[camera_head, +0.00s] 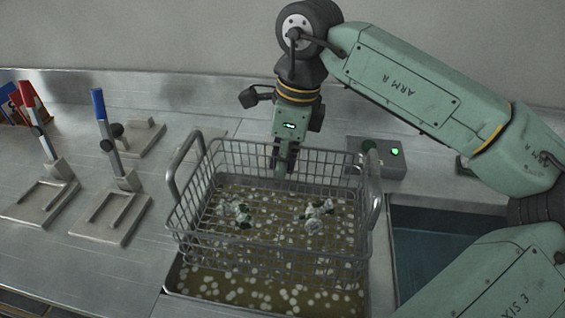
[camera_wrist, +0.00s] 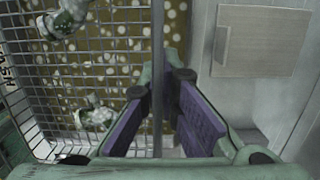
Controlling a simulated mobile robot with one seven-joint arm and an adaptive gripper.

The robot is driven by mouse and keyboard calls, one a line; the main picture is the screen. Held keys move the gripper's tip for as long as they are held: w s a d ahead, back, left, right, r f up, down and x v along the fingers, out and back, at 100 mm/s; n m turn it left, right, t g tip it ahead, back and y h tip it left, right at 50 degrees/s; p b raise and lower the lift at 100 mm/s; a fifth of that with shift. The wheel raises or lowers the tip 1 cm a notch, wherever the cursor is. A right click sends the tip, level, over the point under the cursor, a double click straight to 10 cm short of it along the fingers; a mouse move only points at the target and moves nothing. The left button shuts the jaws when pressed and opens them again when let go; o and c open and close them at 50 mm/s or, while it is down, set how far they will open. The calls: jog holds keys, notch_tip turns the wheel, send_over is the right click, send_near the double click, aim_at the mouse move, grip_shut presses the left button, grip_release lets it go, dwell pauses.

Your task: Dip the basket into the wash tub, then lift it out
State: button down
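The grey wire basket (camera_head: 262,253) holds small clusters of white and green pieces (camera_head: 314,216). It appears to hang over the wash tub (camera_head: 168,284), whose brown liquid with pale round flecks shows through the mesh and in front. My gripper (camera_head: 287,163) points down at the middle of the basket's far rim. In the wrist view, the purple-padded fingers (camera_wrist: 160,92) stand either side of the rim and appear shut on it. Basket mesh (camera_wrist: 110,42) fills the left there. The exact height of the basket's bottom over the liquid is hard to tell.
A control box (camera_head: 381,160) with a lit green button stands behind the basket at right. A second sunken basin (camera_head: 430,262) lies right of the tub. Blue- and red-handled clamps (camera_head: 112,140) stand on the steel counter at left. Bare counter lies between them and the basket.

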jog(key=shift+r+p, duration=0.85)
jog(key=shift+r, duration=0.7)
jog(key=shift+s+f, duration=0.1)
dwell(0.8)
